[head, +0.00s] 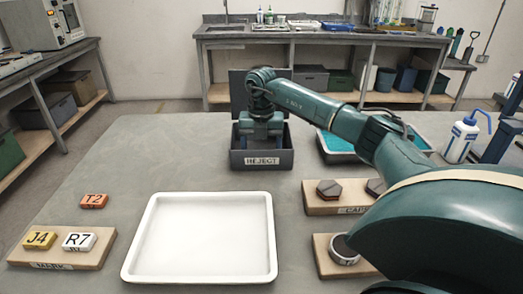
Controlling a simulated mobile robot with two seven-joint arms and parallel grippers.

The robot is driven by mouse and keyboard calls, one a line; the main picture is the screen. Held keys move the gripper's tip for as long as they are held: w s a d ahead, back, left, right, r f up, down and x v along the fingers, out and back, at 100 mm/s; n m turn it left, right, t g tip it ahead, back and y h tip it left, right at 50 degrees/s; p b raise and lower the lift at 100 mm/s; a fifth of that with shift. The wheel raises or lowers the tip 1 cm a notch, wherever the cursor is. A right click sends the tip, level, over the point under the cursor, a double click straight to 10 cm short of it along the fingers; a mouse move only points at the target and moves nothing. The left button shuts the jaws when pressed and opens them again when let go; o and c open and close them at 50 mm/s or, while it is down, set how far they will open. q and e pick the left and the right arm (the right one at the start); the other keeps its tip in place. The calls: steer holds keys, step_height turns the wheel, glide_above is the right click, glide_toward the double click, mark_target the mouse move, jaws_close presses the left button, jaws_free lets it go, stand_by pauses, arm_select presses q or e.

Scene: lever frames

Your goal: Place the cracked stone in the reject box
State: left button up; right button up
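The grey reject box (284,158) stands at the back middle of the table, its dark lid raised behind it and a REJECT label on its front. My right arm reaches in from the right, and its gripper (261,137) points down into the box. The fingertips are hidden behind the front wall, so I cannot see whether they hold anything. No stone with a clear crack shows. Two dark six-sided stones, one at the left (328,188) and one partly hidden by my arm (376,187), lie on a wooden board (313,204). My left gripper is out of view.
An empty white tray (200,238) lies front middle. Left are an orange T2 tag (93,201) and a wooden board (92,262) with J4 and R7 tags. A round piece (344,249) sits on another board. A teal-filled tray (334,145) and a wash bottle (461,140) stand right.

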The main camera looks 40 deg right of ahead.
step_height(320, 180, up, 12)
steer(key=shift+f, duration=0.2)
steer(key=shift+s, duration=0.1)
stand_by(0.5)
